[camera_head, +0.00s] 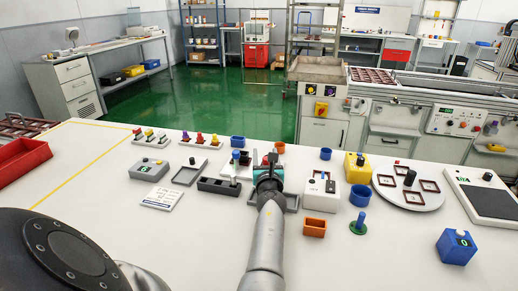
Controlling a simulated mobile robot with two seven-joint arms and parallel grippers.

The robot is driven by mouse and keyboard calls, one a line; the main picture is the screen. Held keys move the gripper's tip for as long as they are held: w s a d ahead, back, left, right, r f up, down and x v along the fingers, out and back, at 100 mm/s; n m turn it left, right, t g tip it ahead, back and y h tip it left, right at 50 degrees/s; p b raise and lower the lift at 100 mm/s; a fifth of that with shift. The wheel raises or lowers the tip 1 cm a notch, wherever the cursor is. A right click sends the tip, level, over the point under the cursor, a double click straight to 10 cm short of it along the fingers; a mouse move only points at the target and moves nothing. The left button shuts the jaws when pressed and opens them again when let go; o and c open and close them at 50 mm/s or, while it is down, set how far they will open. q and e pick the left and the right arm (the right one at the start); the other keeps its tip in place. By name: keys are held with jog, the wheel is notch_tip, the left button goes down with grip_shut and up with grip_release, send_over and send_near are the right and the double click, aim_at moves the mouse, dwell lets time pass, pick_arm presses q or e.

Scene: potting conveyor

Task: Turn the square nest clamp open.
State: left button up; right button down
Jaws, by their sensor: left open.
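My left gripper (268,172) reaches forward over the middle of the white bench, its dark fingers pointing away. It is open. It is over or beside a small white-based fixture (228,172) with a dark post and a blue knob (236,155); a little red shows just beyond the fingers. This fixture may be the square nest with its clamp, but the gripper hides much of it. I cannot tell whether the gripper touches it or how the clamp is turned. A grey square frame (187,176) lies to the left. My right gripper is not in view.
Near the gripper are a dark slotted block (218,187), a white box with a lever (320,196) and an orange bin (315,228). A round turntable (408,196) and a blue counter box (457,247) stand right. The left front bench is mostly clear.

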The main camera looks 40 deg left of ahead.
pick_arm(q)
jog(key=shift+w+a, duration=0.3)
jog(key=shift+w, duration=0.05)
jog(key=shift+d+r, duration=0.1)
jog(key=shift+c, duration=0.5)
grip_shut()
